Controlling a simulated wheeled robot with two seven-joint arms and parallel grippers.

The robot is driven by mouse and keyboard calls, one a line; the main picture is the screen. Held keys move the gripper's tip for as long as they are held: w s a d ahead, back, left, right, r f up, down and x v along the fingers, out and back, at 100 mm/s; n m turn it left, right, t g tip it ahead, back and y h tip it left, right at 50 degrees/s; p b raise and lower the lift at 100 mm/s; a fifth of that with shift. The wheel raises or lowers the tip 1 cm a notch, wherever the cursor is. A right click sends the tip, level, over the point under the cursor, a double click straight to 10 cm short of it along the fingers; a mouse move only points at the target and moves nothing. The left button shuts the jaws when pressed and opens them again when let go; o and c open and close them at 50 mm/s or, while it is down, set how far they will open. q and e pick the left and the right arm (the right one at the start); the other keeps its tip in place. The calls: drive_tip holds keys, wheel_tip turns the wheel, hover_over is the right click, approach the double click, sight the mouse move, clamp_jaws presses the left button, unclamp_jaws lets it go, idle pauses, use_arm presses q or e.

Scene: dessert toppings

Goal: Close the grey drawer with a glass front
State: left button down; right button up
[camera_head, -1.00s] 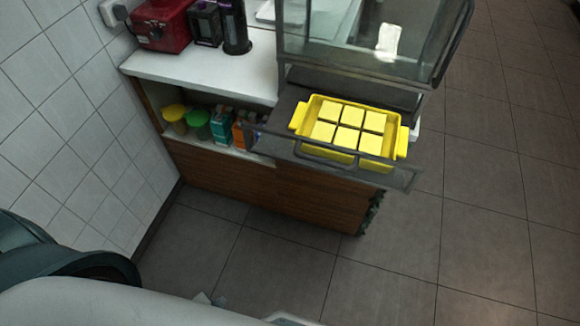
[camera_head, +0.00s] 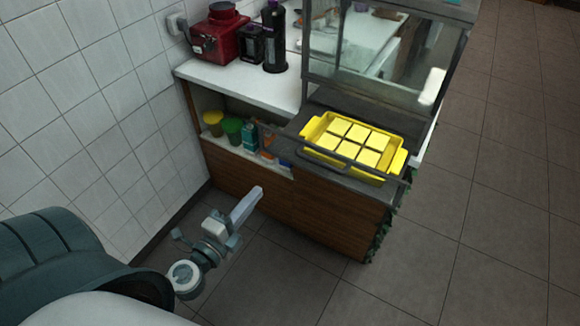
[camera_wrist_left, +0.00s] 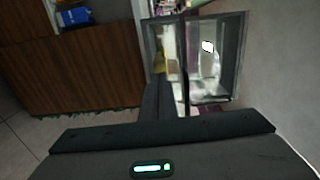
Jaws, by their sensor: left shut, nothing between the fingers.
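The grey drawer (camera_head: 294,134) with a glass front stands pulled out from below the glass display case, above the wooden cabinet front. A yellow tray (camera_head: 398,163) with several yellow square blocks sits in it. A dark bar handle runs along its front. My left gripper (camera_head: 260,191) is shut and empty, low in front of the cabinet, left of and below the drawer front, apart from it. In the left wrist view the dark fingers (camera_wrist_left: 166,98) point toward the glass. My right gripper is not in view.
The glass case (camera_head: 375,50) stands above the drawer. A white counter (camera_head: 235,85) holds a red machine (camera_head: 220,38) and dark containers. An open shelf below holds lidded cups (camera_head: 232,127) and cartons. A tiled wall is at left; the grey floor at right is clear.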

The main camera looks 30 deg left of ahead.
use_arm(q)
drive_tip(key=r, duration=0.1)
drive_tip(key=p, duration=0.7)
approach(290, 152)
drive_tip(key=w, duration=0.5)
drive_tip(key=shift+r, duration=0.15)
drive_tip(key=shift+w+d, duration=0.1)
drive_tip(key=shift+w, duration=0.6)
drive_tip(key=shift+w, duration=0.15)
